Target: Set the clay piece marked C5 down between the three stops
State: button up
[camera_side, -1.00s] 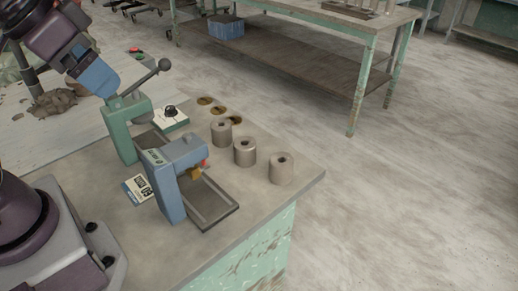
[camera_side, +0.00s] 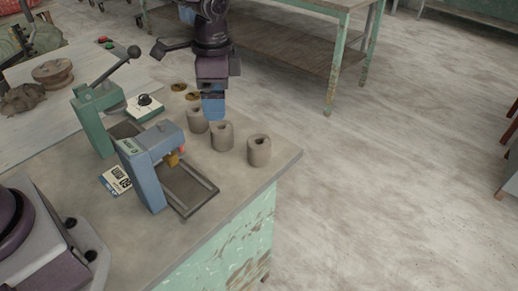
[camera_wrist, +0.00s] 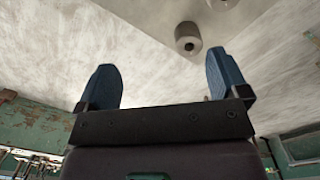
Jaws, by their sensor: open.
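Three grey-brown cylinders with holes in their tops stand in a slanting row on the bench: a far one (camera_side: 196,122), a middle one (camera_side: 222,138) and a near one (camera_side: 259,152). I cannot read a C5 mark on any. My gripper (camera_side: 212,107) points down by the far and middle cylinders; its height above the bench is unclear. In the wrist view, its blue fingers (camera_wrist: 160,82) are wide apart with nothing between them. A cylinder (camera_wrist: 188,46) shows beyond the fingertips, and another (camera_wrist: 222,5) is cut off by the top edge. I cannot make out the three stops.
A blue frame device (camera_side: 147,178) with a metal tray frame (camera_side: 200,204) stands left of the cylinders. Brass discs (camera_side: 178,87) lie behind the cylinders. The bench's right front is clear.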

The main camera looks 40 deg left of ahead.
aim_at(259, 142)
jog(key=w+f+m, duration=0.1)
jog(key=w+f, duration=0.1)
jog(key=w+d+f+m, duration=0.1)
jog(key=w+f+m, duration=0.1)
jog(key=f, duration=0.1)
jog(key=w+d+f+m, duration=0.1)
jog(key=w+f+m, duration=0.1)
jog(key=shift+w+d+f, duration=0.15)
jog(key=shift+f, duration=0.05)
jog(key=w+f+m, duration=0.1)
jog(key=f, duration=0.2)
jog(key=w+f+m, duration=0.1)
jog(key=f+m, duration=0.1)
jog(key=f, duration=0.2)
jog(key=w+f+m, duration=0.1)
jog(key=f+m, duration=0.1)
jog(key=f, duration=0.2)
jog(key=shift+d+f, duration=0.2)
jog(key=shift+f, duration=0.05)
jog(key=c, duration=1.2)
